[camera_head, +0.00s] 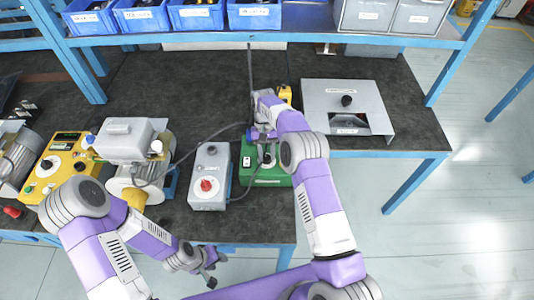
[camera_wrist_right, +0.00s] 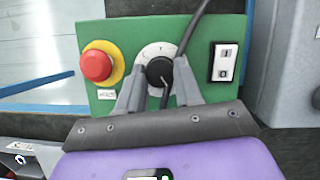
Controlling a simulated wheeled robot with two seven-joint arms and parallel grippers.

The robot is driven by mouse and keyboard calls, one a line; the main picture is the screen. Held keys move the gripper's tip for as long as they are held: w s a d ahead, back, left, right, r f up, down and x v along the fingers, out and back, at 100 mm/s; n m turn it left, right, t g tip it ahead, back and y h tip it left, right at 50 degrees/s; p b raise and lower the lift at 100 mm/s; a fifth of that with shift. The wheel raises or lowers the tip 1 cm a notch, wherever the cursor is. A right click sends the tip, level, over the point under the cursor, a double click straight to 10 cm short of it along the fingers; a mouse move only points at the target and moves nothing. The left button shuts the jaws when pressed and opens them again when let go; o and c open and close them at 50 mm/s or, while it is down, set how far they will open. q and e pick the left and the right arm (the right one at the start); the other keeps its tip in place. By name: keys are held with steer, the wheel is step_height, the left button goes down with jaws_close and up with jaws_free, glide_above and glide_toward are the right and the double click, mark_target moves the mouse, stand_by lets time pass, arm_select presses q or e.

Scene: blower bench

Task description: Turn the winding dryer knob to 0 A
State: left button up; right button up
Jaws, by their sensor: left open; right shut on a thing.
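A green control box (camera_head: 272,180) sits near the front edge of the bench, and its panel (camera_wrist_right: 215,105) fills much of the right wrist view. It carries a black knob (camera_wrist_right: 159,70) on a white round dial (camera_wrist_right: 158,50); the dial's figures are too small to read. My right gripper (camera_wrist_right: 160,84) is shut on the knob, with one finger on each side. In the head view my right gripper (camera_head: 266,160) is over the green box and its arm covers part of it. My left gripper (camera_head: 210,266) is open and empty, off the bench's front edge.
The green panel also has a red push button (camera_wrist_right: 96,66) and a rocker switch (camera_wrist_right: 223,62). A dark cable (camera_wrist_right: 190,35) runs by the knob. A grey box with a red knob (camera_head: 209,180) stands left of the green box. A grey sloped enclosure (camera_head: 345,100) stands behind right.

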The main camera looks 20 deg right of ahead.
steer(key=n+h, duration=0.1)
steer(key=n, duration=0.3)
steer(key=shift+a+n+h, duration=0.15)
steer(key=shift+n+h, duration=0.15)
steer(key=shift+h, duration=0.1)
steer(key=n+h, duration=0.1)
steer(key=n, duration=0.1)
steer(key=n+t+h, duration=0.1)
steer(key=n, duration=0.2)
steer(key=shift+s+a, duration=0.15)
steer(key=n+t, duration=0.1)
steer(key=n, duration=0.2)
steer(key=n+t+h+p, duration=0.1)
steer(key=n, duration=0.1)
steer(key=shift+s+n, duration=0.1)
steer(key=shift+n, duration=0.3)
steer(key=shift+s+n+t, duration=0.1)
steer(key=shift+n+t, duration=0.4)
steer(key=shift+n, duration=0.8)
steer(key=shift+s+n+t, duration=0.1)
steer(key=shift+n+t, duration=0.4)
steer(key=shift+n, duration=0.8)
steer(key=shift+w, duration=0.1)
steer(key=o, duration=1)
steer(key=shift+p, duration=0.3)
